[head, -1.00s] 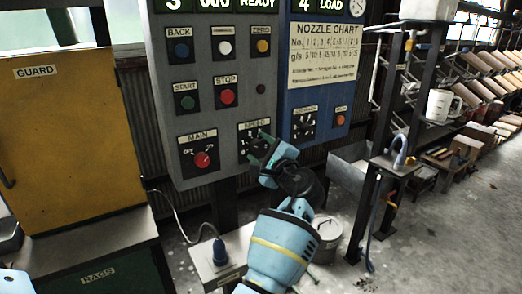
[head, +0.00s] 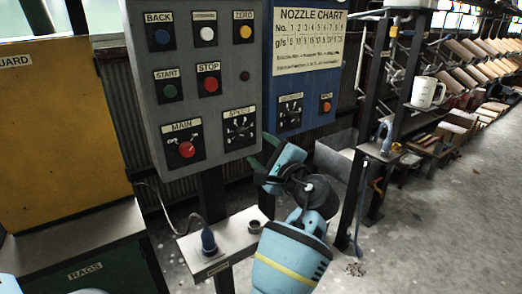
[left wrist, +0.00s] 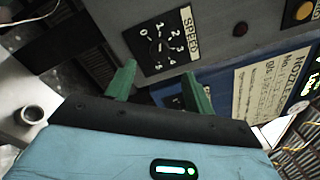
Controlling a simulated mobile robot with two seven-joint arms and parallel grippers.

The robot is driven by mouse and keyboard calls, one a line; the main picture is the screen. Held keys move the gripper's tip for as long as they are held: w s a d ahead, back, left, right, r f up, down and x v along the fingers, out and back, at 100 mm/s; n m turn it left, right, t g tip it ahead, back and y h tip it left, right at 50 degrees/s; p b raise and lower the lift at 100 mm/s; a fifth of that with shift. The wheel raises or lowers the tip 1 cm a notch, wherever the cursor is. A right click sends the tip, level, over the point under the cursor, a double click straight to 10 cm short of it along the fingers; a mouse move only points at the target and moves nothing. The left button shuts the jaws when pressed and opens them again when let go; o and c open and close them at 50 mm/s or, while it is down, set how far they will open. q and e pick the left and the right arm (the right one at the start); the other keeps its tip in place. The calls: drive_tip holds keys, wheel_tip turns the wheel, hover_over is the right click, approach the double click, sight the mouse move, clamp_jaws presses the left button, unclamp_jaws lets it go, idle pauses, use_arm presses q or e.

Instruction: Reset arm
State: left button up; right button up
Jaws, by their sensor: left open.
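My left gripper (head: 266,166) is open and empty, below and to the right of the grey control panel (head: 222,108) in the head view. Its green fingers are partly hidden there by my blue wrist. In the left wrist view, both green fingers of the gripper (left wrist: 160,88) stand wide apart with nothing between them. The SPEED dial (head: 240,129) on the panel shows just past the fingers in the left wrist view (left wrist: 160,46); the fingers look apart from it. My right gripper does not show.
The MAIN red knob (head: 187,149) and several buttons sit on the panel. A blue panel (head: 283,85) with a nozzle chart (head: 309,41) adjoins it. A stand (head: 232,238) with a plug is below.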

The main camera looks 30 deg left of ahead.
use_arm(q)
drive_tip(key=s+d+f+t+h+p, duration=0.1)
drive_tip(key=s+f+h+p, duration=0.2)
drive_tip(key=f, duration=0.6)
drive_tip(key=s+d+f+t+h, duration=0.15)
drive_tip(key=s+f+h, duration=0.35)
drive_tip(key=f, duration=0.5)
drive_tip(key=s+d+f+t+h+p, duration=0.1)
drive_tip(key=s+d+f+h+p, duration=0.1)
drive_tip(key=s+f, duration=0.5)
drive_tip(key=s+d+f+n+h+p, duration=0.1)
drive_tip(key=s+d+f+n+h, duration=0.1)
drive_tip(key=s, duration=0.7)
drive_tip(key=s+d+f+n+g+h+p, duration=0.1)
drive_tip(key=s+d+f+n+h+p, duration=0.1)
drive_tip(key=s, duration=0.8)
drive_tip(key=s+d+f+n+g+h+p, duration=0.1)
drive_tip(key=s+d+f+n+h, duration=0.2)
drive_tip(key=s, duration=0.6)
drive_tip(key=d+n+h, duration=0.1)
drive_tip(key=n, duration=0.1)
drive_tip(key=shift+s+d+f+n+h, duration=0.2)
drive_tip(key=shift+f+n+h, duration=0.1)
drive_tip(key=shift+f, duration=0.1)
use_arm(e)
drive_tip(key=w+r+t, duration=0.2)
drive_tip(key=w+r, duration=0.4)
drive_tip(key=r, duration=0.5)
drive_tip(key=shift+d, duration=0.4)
